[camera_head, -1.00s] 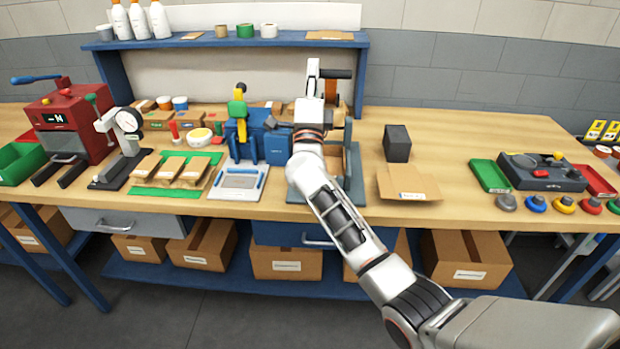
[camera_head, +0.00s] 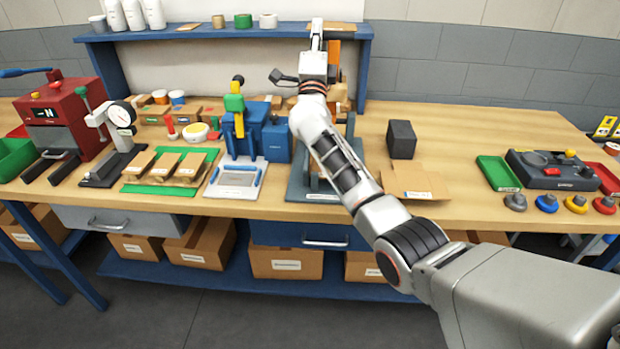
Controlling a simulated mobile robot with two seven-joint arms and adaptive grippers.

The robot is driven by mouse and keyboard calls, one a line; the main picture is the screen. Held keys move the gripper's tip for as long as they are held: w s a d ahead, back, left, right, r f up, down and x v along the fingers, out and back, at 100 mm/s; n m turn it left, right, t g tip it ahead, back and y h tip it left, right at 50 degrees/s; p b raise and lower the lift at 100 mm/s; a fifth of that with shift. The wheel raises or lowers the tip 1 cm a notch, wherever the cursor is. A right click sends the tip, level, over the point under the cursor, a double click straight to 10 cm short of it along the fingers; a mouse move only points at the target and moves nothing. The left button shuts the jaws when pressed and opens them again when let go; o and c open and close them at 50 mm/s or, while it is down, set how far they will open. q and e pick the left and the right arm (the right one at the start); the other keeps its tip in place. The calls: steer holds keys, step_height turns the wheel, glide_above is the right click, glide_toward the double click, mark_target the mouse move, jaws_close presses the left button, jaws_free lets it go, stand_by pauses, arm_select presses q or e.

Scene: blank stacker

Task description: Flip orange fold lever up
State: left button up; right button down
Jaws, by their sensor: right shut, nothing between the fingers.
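The orange fold lever (camera_head: 334,62) stands near upright on the fold press at the bench's middle. Its dark crossbar grip (camera_head: 340,27) is at the top. My right gripper (camera_head: 316,25) is shut and empty, pointing up and away, just left of the grip. It looks close against the lever, but I cannot tell whether they touch. My forearm and wrist hide much of the press; its grey base (camera_head: 300,187) shows below. My left gripper is not in view.
A blue press with a yellow lever (camera_head: 239,120) stands close on the left. A dark block (camera_head: 402,139) and a cardboard blank (camera_head: 415,182) lie to the right. A blue shelf (camera_head: 200,34) runs behind. Some bench between the blank and the green tray (camera_head: 497,172) is clear.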

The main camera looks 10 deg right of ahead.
stand_by(0.4)
steer(key=v, duration=1.2)
